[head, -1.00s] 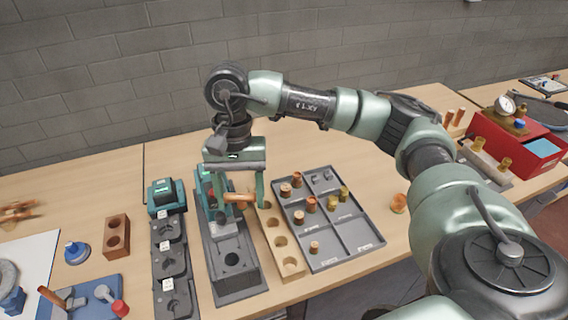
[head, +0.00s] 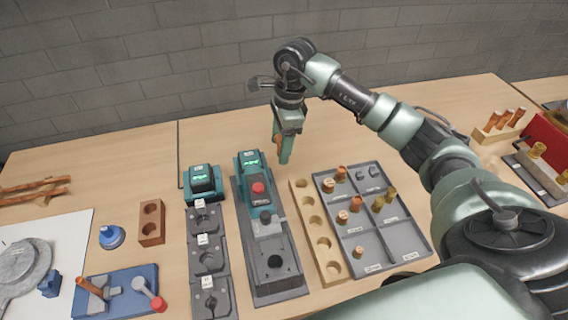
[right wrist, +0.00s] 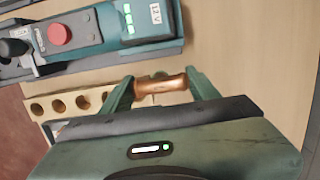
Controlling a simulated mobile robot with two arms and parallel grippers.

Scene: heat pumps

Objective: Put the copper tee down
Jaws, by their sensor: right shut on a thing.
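The copper tee (right wrist: 160,86) is between the two fingers of my right gripper (right wrist: 160,92) in the right wrist view, lying crosswise with its ends at the fingers. In the head view my right gripper (head: 284,155) points down over the table behind the wooden block with holes. Only a small copper-coloured edge of the tee (head: 277,144) shows there beside the fingers. My right gripper is shut on the tee. I cannot tell whether the tee touches the table. My left gripper is not in view.
A teal-and-grey machine with a red button (head: 258,188) stands left of the gripper. The wooden block with holes (head: 325,262) and a grey compartment tray of fittings (head: 398,243) lie in front. Bare table (head: 345,130) is clear behind and right of the gripper.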

